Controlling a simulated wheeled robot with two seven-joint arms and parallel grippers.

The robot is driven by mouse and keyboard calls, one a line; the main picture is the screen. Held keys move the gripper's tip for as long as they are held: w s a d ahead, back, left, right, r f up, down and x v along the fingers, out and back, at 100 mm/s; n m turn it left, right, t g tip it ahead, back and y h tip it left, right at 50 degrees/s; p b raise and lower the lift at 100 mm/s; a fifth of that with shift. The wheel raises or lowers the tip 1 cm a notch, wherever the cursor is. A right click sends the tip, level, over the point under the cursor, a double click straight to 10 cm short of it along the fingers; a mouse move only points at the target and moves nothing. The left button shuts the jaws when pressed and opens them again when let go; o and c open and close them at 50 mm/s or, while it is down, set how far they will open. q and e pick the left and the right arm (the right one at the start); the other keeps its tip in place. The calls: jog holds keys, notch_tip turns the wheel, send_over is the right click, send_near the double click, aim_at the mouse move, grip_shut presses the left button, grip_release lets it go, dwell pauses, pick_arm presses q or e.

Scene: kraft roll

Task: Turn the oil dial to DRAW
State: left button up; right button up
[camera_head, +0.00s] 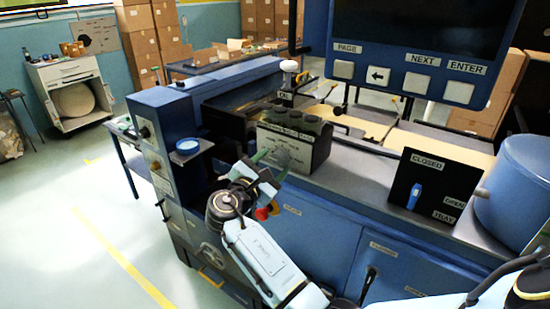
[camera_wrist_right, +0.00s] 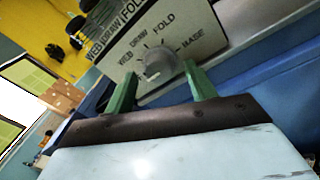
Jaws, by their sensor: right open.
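The oil dial (camera_wrist_right: 160,64) is a round grey knob on a pale plate (camera_wrist_right: 185,28) marked WEB, DRAW, FOLD and BASE around it. Its pointer is too blurred to read. In the wrist view my right gripper (camera_wrist_right: 160,70) is open, with one green finger on each side of the dial; I cannot tell if they touch it. In the head view the right gripper (camera_head: 271,165) is in front of the black dial box (camera_head: 318,142), and the dial itself is mostly hidden behind the fingers. My left gripper is not in view.
The box stands on the blue machine (camera_head: 320,225), with several dark knobs (camera_head: 295,118) along its top. A blue-rimmed cup (camera_head: 187,146) is to the left. A black lever panel (camera_head: 424,190) and a blue drum (camera_head: 520,180) are to the right. A screen with buttons (camera_head: 400,80) hangs above.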

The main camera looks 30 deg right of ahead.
jog(key=shift+x, duration=0.85)
jog(key=shift+c, duration=0.5)
jog(key=shift+s, duration=0.1)
jog(key=c, duration=0.8)
jog(key=shift+r, duration=0.1)
